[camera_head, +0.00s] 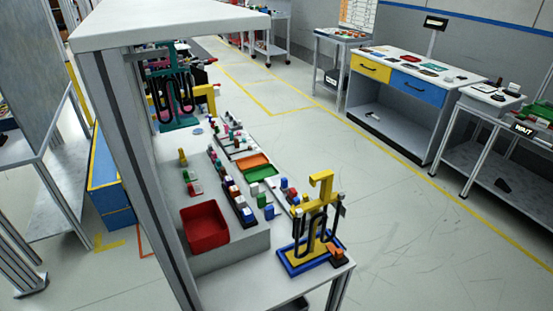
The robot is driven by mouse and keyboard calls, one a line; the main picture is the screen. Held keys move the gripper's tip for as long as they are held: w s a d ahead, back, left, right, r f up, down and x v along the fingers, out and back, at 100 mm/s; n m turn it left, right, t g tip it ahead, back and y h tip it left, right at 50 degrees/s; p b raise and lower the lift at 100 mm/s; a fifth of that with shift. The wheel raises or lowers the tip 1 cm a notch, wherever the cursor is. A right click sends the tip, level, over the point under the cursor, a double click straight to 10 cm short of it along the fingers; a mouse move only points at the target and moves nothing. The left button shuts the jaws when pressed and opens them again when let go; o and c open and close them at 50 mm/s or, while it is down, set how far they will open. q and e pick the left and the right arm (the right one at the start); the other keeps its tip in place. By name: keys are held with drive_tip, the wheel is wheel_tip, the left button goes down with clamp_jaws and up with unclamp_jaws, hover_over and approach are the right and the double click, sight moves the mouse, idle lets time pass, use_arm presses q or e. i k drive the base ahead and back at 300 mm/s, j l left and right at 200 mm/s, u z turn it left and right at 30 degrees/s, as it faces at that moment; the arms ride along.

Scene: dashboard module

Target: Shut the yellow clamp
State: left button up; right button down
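A yellow upright (325,188) with a hooked top stands on a blue-rimmed base (293,267) at the near right corner of the white workbench. It appears to be the yellow clamp. Dark looped parts are in front of its lower half, and I cannot tell whether it is open or shut. A small orange-brown block with a dark part (337,250) sits at the right of the base. A second, teal stand (180,122) with black loops and a yellow piece (208,96) is at the bench's far end. Neither of my grippers is in view.
A red bin (205,226) stands on the near left of the bench. Small coloured parts and orange and green trays (254,160) fill its middle. A grey-white frame with a broad top (165,22) blocks the left. The floor to the right is clear, before a yellow-and-blue-drawer table (413,73).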

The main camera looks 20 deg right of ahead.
sight(305, 197)
drive_tip(key=i+l+u, duration=0.1)
drive_tip(key=l, duration=0.25)
drive_tip(key=i+l, duration=0.35)
drive_tip(key=i+l+u, duration=0.15)
drive_tip(key=l, duration=0.25)
